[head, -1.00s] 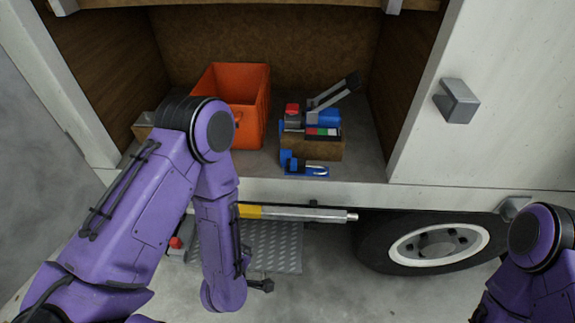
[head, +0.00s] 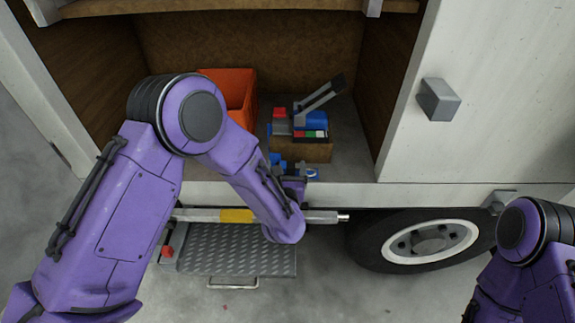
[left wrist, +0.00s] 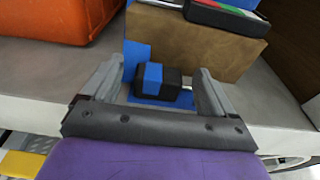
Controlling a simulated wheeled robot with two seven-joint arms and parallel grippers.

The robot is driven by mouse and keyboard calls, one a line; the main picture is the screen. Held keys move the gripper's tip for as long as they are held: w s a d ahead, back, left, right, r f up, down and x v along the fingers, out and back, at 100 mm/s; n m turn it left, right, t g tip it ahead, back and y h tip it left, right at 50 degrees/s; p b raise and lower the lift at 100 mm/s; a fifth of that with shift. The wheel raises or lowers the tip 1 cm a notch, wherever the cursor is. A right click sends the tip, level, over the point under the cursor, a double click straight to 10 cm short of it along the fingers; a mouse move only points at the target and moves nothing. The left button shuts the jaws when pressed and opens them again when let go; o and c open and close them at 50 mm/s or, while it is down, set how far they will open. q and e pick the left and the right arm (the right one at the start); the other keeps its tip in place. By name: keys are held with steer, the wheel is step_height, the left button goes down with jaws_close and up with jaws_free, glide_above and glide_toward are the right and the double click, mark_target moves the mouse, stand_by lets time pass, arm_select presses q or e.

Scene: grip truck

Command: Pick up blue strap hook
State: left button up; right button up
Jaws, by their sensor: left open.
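The blue strap hook (head: 312,173) lies at the front edge of the truck compartment floor, partly hidden by my left arm. In the left wrist view its black and blue body (left wrist: 154,78) sits between my left fingers. Its metal hook part shows near the right finger. My left gripper (left wrist: 158,76) is open, with one finger on each side of the hook body and no clear grip on it. In the head view my left gripper (head: 292,178) is mostly hidden behind my forearm. My right gripper is out of view.
A brown box (head: 305,151) with tools on top stands right behind the hook. An orange crate (head: 238,90) is to its left. The compartment sill (head: 345,193) runs just in front. A metal step (head: 240,262) and a wheel (head: 430,242) are below.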

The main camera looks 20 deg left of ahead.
arm_select(q)
steer(key=shift+x, duration=1.1)
steer(key=c, duration=1.1)
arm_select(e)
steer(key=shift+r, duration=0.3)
